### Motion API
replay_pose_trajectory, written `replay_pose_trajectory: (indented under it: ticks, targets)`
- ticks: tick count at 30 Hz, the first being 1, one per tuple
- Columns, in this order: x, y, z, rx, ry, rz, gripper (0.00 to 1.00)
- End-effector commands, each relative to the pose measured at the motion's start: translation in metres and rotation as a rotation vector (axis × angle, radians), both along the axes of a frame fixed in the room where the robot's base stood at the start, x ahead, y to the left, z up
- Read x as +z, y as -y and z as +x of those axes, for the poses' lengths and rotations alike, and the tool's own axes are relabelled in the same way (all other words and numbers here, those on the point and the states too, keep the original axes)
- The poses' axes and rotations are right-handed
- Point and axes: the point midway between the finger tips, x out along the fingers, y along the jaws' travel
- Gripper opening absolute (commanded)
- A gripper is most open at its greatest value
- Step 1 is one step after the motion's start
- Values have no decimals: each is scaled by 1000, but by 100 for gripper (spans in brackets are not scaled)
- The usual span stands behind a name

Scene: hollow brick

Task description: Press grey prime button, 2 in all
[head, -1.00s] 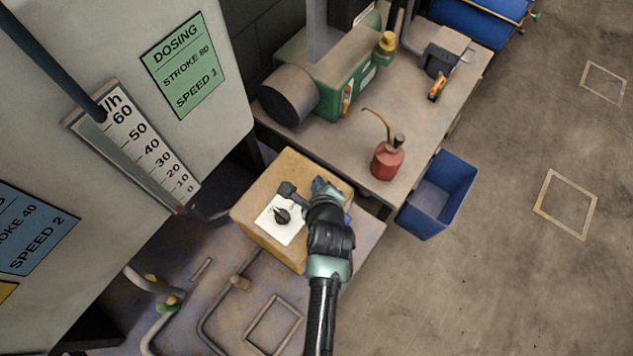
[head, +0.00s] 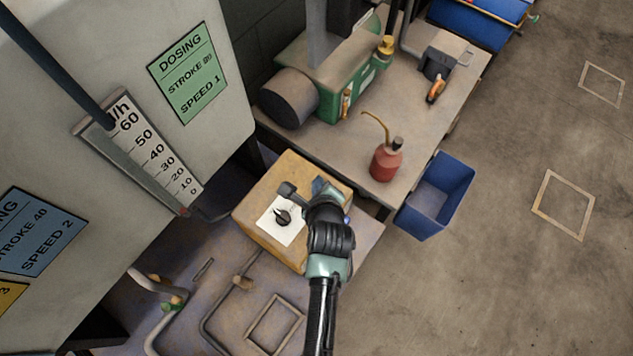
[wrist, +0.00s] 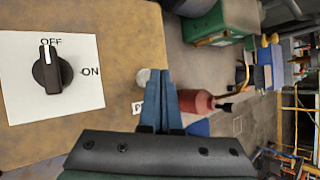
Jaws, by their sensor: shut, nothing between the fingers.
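The grey prime button (wrist: 143,75) shows in the wrist view as a small pale round shape on the tan box (wrist: 110,20). It is partly hidden behind my blue fingers. A small white label (wrist: 138,107), mostly covered, sits near it. My gripper (wrist: 160,72) is shut and empty, its fingertips right beside the button in the picture; I cannot tell whether they touch it. In the head view my gripper (head: 321,186) is over the right part of the box (head: 262,240), and the button is hidden there.
A black knob (wrist: 52,70) on a white plate points to OFF; the plate also shows in the head view (head: 270,228). A red oil can (head: 386,162) and green machine (head: 340,85) stand on the bench behind. A blue bin (head: 440,195) is on the floor at right.

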Motion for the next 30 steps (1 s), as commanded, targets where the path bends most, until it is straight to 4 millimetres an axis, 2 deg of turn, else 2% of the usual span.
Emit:
replay_pose_trajectory:
  ticks: [8,24,30]
  targets:
    - [1,0,0,0,1,0,0]
    - [50,0,0,0,1,0,0]
    - [50,0,0,0,1,0,0]
